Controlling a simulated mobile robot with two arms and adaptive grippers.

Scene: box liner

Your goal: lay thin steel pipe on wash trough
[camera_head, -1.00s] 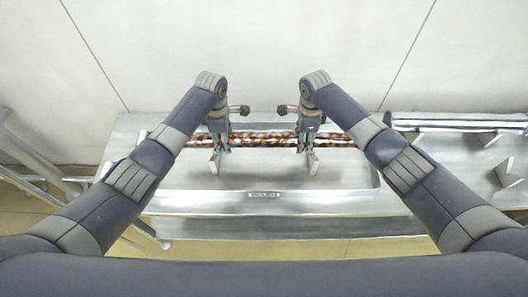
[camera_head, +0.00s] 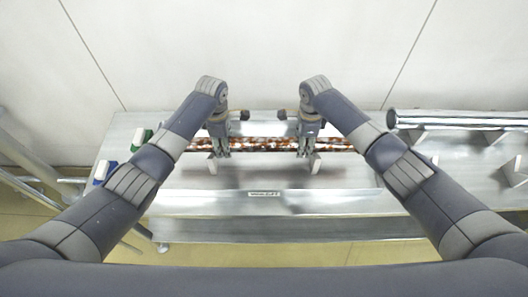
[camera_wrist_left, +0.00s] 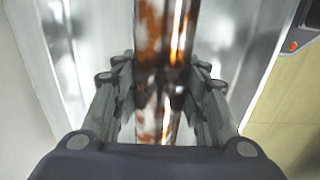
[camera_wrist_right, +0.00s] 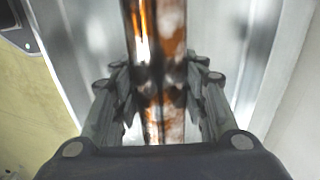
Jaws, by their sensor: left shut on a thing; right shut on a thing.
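A thin pipe with brown, rust-like patches (camera_head: 262,145) runs left to right between my grippers. My left gripper (camera_head: 217,158) is shut on it to the left, and my right gripper (camera_head: 310,158) is shut on it to the right. In the left wrist view the pipe (camera_wrist_left: 160,35) passes lengthwise between the fingers; it does so too in the right wrist view (camera_wrist_right: 160,35). The steel wash trough (camera_head: 330,203), with a small label on its front, lies below the pipe. I cannot tell whether the pipe touches it. My forearms hide the trough's sides.
A shiny, smooth pipe (camera_head: 460,118) lies at the right on brackets (camera_head: 490,137). A green item (camera_head: 142,137) and a blue item (camera_head: 101,172) are at the left end of the steel bench. A white wall (camera_head: 260,50) stands close behind, and metal rails (camera_head: 35,185) are at far left.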

